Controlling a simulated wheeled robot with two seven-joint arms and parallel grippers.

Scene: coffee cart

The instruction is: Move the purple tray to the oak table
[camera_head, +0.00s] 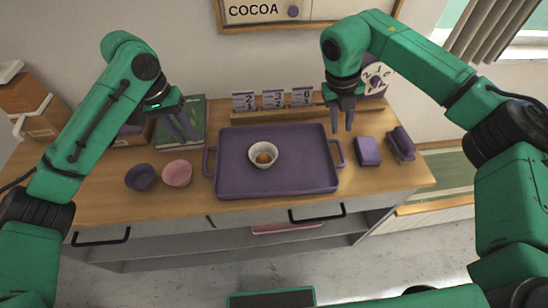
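The purple tray (300,175) lies flat on the wooden top of the cart, with a loop handle at its left and right ends. A small white bowl (263,145) with something brown in it stands on the tray, left of its middle. My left gripper (185,138) is open and empty, left of the tray and above the green book. My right gripper (342,128) is open and empty above the tray's right end, near the right handle and apart from it. I cannot identify an oak table apart from this wooden counter.
A purple bowl (141,177) and a pink bowl (177,173) stand left of the tray. Numbered cards (273,99) stand along the back. A purple block (368,151) and another purple item (402,142) sit to the right.

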